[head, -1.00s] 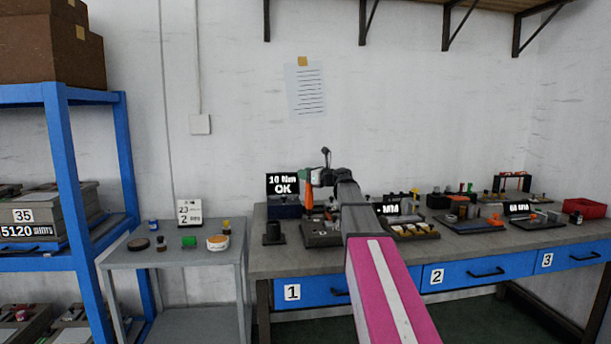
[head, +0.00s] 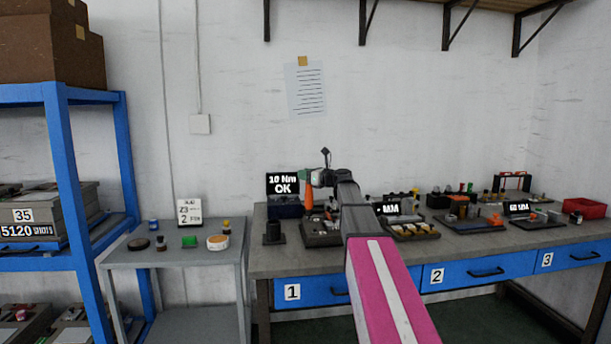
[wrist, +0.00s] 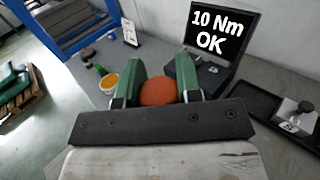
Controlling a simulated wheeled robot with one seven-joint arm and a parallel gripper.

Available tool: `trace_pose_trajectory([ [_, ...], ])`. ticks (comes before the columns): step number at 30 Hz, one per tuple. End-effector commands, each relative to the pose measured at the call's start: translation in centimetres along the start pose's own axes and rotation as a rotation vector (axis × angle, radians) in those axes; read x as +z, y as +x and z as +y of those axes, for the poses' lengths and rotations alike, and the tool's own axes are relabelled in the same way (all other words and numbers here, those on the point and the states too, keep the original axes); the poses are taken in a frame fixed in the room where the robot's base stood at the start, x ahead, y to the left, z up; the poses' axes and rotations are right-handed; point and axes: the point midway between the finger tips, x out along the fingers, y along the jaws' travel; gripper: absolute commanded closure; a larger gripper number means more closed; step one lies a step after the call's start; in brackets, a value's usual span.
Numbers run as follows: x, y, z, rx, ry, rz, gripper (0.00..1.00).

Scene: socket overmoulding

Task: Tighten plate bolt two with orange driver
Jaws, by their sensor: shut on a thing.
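My gripper (wrist: 157,92) is shut on the orange driver (wrist: 158,91), whose round end shows between the two green fingers in the wrist view. In the head view the orange driver (head: 309,195) hangs upright below my gripper (head: 311,180), over the left part of a dark fixture plate (head: 321,240) on the bench. The driver's tip and the plate bolts are hidden or too small to make out, so I cannot tell which bolt it is on. A screen (head: 283,184) behind reads "10 Nm OK"; it also shows in the wrist view (wrist: 218,35).
A tray of small parts (head: 414,231) is to the right, with more fixtures beyond and a red bin (head: 584,208) at the far right. A grey side table (head: 175,258) stands left of the bench.

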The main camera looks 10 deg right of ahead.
Motion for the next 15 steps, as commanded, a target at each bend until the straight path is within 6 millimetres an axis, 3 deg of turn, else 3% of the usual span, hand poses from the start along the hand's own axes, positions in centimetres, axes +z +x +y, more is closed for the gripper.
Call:
trace_pose_trajectory([
  [15, -0.46, -0.01, 0.00, 0.000, 0.001, -0.001, 1.00],
])
